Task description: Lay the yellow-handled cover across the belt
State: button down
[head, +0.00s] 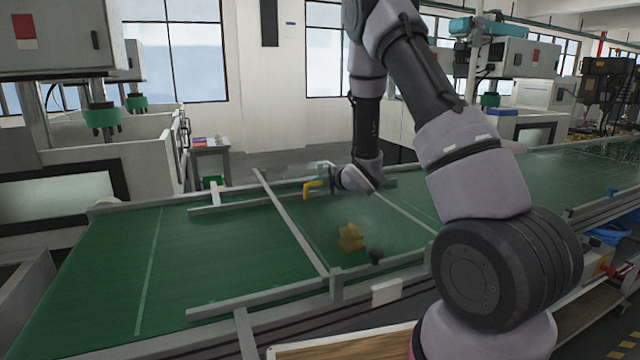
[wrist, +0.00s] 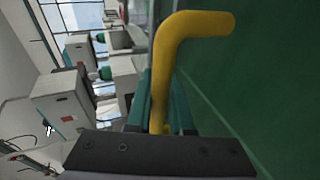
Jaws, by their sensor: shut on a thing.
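My gripper (head: 326,181) is shut on the yellow handle (head: 312,187) of the cover, over the far side of the green belt (head: 185,258). In the wrist view the bent yellow handle (wrist: 165,70) rises large behind a dark finger bar (wrist: 160,153). The cover's panel is hard to make out; a faint clear patch shows around my gripper in the head view. I cannot tell whether the cover touches the belt or its rails. A lumpy yellow-brown thing (head: 350,237) is on the belt nearer me, with a small dark thing (head: 376,257) beside it.
Grey metal bars (head: 290,222) cross the belt, and a grey rail (head: 265,297) runs along its near side. White machines (head: 140,160) stand behind at the left. My arm hides part of the belt at the right. The belt's left part is clear.

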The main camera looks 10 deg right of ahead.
jog(key=shift+f, duration=0.15)
jog(key=c, duration=0.7)
grip_release()
jog(key=shift+c, duration=0.2)
jog(key=shift+f, duration=0.1)
jog(key=shift+s+f, duration=0.2)
notch_tip(320, 180, up, 5)
send_over(339, 204)
jog(key=shift+w+f, duration=0.1)
jog(key=shift+f, duration=0.05)
